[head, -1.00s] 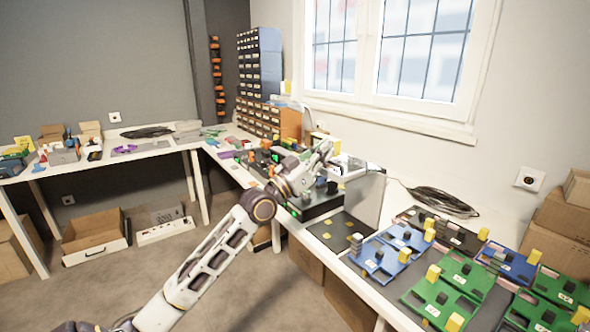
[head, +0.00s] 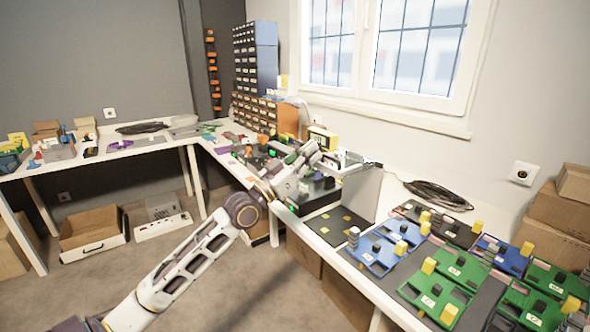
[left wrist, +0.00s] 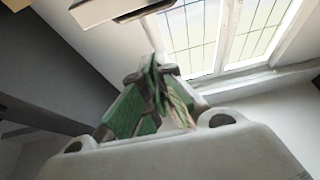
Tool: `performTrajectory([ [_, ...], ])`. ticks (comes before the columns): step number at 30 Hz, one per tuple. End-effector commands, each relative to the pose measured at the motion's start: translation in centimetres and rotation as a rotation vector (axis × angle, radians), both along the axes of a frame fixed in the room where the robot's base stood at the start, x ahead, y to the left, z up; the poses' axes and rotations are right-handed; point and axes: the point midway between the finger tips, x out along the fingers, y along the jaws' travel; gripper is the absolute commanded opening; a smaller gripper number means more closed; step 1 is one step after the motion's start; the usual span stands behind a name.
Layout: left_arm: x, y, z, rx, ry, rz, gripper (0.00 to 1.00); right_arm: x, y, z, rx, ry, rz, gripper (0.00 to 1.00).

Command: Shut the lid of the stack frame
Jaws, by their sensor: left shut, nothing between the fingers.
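A grey flat panel (head: 364,194), which looks like the raised lid of the stack frame, stands upright on the right-hand table. At its foot lies a dark flat base (head: 340,229) with yellow squares. I cannot tell how the two are joined. My left arm hides part of the black unit beside the base. My right gripper is not in view.
Blue and green trays (head: 447,277) with yellow and black blocks fill the table's near right. A black cable coil (head: 438,195) lies by the wall behind. A drawer cabinet (head: 255,115) stands at the back. The floor at left is mostly clear.

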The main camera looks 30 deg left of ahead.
Motion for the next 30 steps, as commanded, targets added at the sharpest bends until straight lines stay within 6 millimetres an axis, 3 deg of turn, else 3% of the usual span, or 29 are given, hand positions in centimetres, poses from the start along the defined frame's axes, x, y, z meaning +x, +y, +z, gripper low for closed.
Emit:
performTrajectory([
  [30,-4.0,1.4,-2.5,0.001,0.001,0.0,0.0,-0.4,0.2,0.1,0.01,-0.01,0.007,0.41],
])
